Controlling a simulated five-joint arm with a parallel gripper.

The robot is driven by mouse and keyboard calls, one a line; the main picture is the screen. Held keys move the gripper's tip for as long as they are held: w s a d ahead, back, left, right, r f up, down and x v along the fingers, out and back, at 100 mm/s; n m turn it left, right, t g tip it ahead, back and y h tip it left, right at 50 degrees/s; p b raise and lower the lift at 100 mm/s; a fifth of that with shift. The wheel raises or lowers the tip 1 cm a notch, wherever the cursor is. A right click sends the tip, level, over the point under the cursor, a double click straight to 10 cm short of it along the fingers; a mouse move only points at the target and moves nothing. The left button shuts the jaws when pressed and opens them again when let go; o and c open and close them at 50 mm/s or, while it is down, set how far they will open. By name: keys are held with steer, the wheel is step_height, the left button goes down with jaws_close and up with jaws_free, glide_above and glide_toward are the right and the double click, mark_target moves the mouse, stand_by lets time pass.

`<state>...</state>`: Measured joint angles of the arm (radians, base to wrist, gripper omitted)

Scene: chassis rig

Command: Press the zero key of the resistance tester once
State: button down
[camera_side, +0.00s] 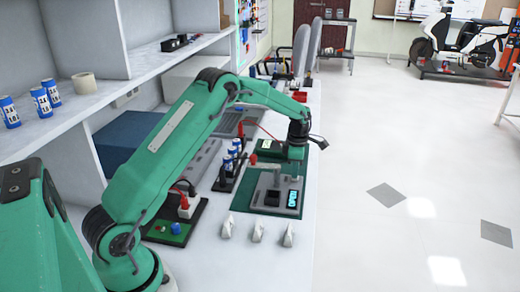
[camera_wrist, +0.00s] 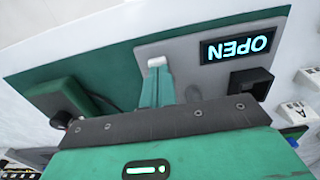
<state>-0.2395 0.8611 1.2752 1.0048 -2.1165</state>
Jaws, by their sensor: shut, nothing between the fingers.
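The resistance tester is a grey panel (camera_side: 262,207) on a dark green base on the bench. In the wrist view its grey panel (camera_wrist: 185,47) carries a lit display (camera_wrist: 238,46) reading OPEN, upside down in that picture. A raised black square key (camera_wrist: 250,82) stands beside the display; it also shows in the side view (camera_side: 271,198). I cannot read a label on it. My gripper (camera_wrist: 157,64) is shut and empty, its pale fingertips over the panel to the left of the black key. Whether the tips touch the panel is unclear.
Several white clip-like pieces (camera_side: 258,232) stand in front of the tester. A dark green box (camera_side: 270,148) lies behind it. The bench's right edge is close, with open floor beyond.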

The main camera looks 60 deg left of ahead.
steer(key=shift+s+f, duration=0.1)
steer(key=shift+f, duration=1.1)
steer(key=shift+r, duration=0.1)
step_height(320, 180, up, 15)
steer(key=shift+w, duration=0.3)
stand_by(0.6)
